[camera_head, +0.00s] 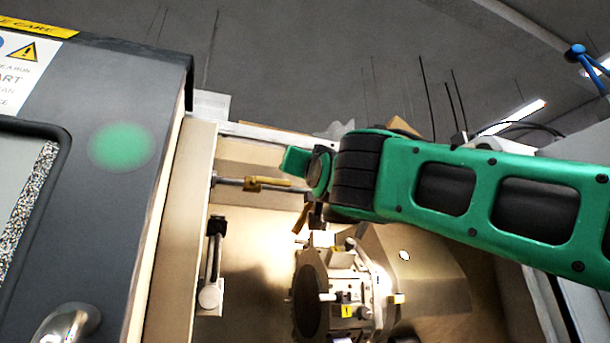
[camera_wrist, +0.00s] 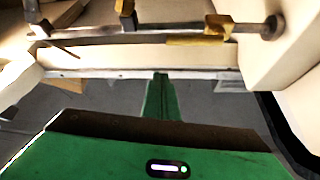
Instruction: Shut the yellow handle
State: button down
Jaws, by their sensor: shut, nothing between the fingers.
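A yellow handle (camera_head: 285,189) extends right from a brass valve (camera_head: 252,184) on a thin horizontal pipe, lying roughly along the pipe. In the wrist view the handle (camera_wrist: 195,41) lies along the pipe beside the valve (camera_wrist: 217,24). A second yellowish lever (camera_head: 304,212) stands across the pipe farther right; its top is partly hidden by my arm. My gripper (camera_head: 292,160) is above the pipe in the head view, shut and empty. In the wrist view my gripper (camera_wrist: 160,76) points toward the pipe, apart from the handle in the picture.
A dark machine door panel (camera_head: 125,180) with a metal handle (camera_head: 68,325) stands at left. Below the pipe is a turret (camera_head: 345,290) with tooling, and a small arm (camera_head: 211,285) on the inner wall. Open space lies above the machine's rim.

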aim_at(272, 183)
jog(key=shift+w+a+f, duration=0.25)
jog(key=shift+w+f, duration=0.05)
jog(key=shift+w, duration=0.4)
jog(key=shift+w+a+f, duration=0.25)
jog(key=shift+w+f, duration=0.05)
jog(key=shift+w, duration=0.35)
jog(key=shift+w+a+f, duration=0.25)
jog(key=shift+w+f, duration=0.05)
jog(key=shift+w, duration=0.4)
jog(key=shift+d+f, duration=0.1)
jog(key=shift+d, duration=0.1)
